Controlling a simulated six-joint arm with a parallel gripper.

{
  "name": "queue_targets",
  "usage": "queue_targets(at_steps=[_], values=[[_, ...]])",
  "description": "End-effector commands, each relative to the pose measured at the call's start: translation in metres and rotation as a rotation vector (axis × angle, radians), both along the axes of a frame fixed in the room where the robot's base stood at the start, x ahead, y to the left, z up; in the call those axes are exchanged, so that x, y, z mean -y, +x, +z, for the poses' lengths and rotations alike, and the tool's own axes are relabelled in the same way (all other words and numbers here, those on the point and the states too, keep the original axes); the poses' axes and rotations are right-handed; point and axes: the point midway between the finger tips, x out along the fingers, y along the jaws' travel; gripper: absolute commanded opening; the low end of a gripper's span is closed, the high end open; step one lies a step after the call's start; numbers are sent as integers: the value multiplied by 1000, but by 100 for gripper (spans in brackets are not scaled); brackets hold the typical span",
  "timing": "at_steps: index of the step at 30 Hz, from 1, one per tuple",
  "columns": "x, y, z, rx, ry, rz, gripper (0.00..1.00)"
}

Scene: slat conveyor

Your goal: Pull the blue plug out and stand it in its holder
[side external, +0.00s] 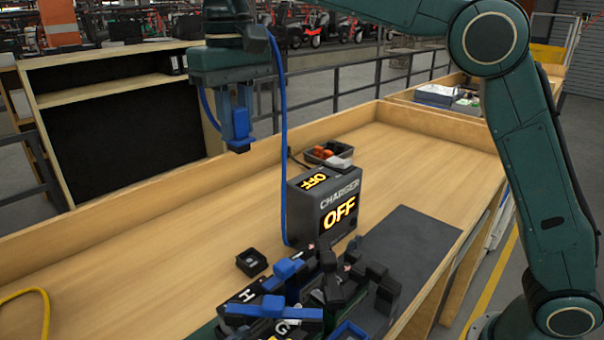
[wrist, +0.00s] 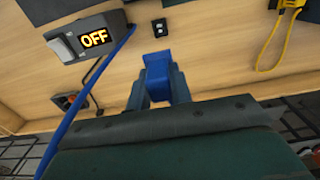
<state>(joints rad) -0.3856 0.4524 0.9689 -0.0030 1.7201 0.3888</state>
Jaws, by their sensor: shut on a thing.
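My gripper (side external: 236,142) is raised above the left part of the bench, well clear of its top, and shut on the blue plug (side external: 241,124). In the wrist view the plug (wrist: 158,78) sits between the two fingers. A blue cable (side external: 284,150) hangs in a loop from near the wrist to beside the charger (side external: 338,212), whose display reads OFF. A small black square block (side external: 251,262), which looks like the holder, stands on the bench left of the charger. It appears as a small dark block (wrist: 198,44) in the wrist view.
Black and blue blocks (side external: 290,268) crowd the bench's front edge. A tray with red items (side external: 328,156) is behind the charger. A yellow cable (side external: 38,293) lies at the left. A dark mat (side external: 410,245) is at right. The bench middle (side external: 165,240) is clear.

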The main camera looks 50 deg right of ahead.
Motion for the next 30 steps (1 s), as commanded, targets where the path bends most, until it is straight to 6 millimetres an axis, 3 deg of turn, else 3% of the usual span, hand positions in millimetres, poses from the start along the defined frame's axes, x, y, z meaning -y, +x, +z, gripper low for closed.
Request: queue_targets(at_steps=[14, 30], values=[[0, 0, -11, -1, 0, 0, 0], [0, -1, -54, -1, 0, 0, 0]])
